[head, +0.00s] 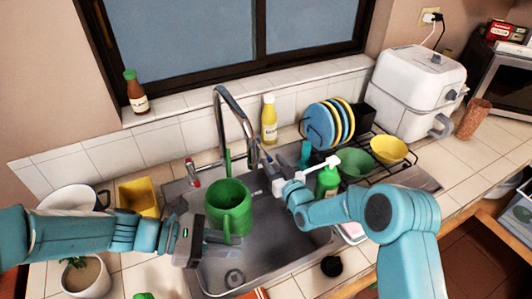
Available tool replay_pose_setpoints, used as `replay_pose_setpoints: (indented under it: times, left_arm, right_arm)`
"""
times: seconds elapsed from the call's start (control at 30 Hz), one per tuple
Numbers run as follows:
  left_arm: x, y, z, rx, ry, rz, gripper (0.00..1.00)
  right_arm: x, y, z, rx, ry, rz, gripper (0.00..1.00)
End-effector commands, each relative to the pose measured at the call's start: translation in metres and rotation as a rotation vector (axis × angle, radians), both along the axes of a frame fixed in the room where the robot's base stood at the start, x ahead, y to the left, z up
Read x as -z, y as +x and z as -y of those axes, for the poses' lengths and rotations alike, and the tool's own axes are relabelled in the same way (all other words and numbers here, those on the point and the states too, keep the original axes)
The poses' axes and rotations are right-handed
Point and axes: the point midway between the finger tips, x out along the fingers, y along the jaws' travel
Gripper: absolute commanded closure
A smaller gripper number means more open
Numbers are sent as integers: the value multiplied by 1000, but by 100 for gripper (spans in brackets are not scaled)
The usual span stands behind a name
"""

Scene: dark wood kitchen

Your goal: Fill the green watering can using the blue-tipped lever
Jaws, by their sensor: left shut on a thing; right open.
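The green watering can (229,197) is over the sink, looking roughly upright, with its open top and handle showing. My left gripper (205,234) is shut on it at its lower front left side. The chrome faucet (220,115) arches up behind the can, its spout end coming down behind and right of the can's opening. No water stream shows. A red-tipped lever (189,163) stands left of the faucet. I cannot make out the blue-tipped lever; the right gripper covers that area.
The sink basin (282,250) is empty below the can. A green bottle (327,181), a dish rack with plates (328,125), a green bowl (355,164) and a yellow bowl (389,149) crowd the right. A yellow container (138,197) and a potted plant (87,277) stand left.

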Motion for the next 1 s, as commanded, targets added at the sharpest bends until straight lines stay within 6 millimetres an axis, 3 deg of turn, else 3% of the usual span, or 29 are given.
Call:
replay_pose_setpoints:
  times: [0.1,0.3,0.73,0.87,1.0]
  left_arm:
    - [0,0,0,0,0,1,100]
    - [0,0,0,0,0,1,100]
    - [0,0,0,0,0,1,100]
    - [0,0,0,0,0,1,100]
    - [0,0,0,0,0,1,100]
  right_arm:
    - [0,21,-10,-1,0,2,60]
    - [0,43,-18,-1,0,0,60]
    - [0,51,-21,0,1,-2,60]
    - [0,51,-21,0,1,-1,100]
    - [0,51,-21,0,1,-2,100]
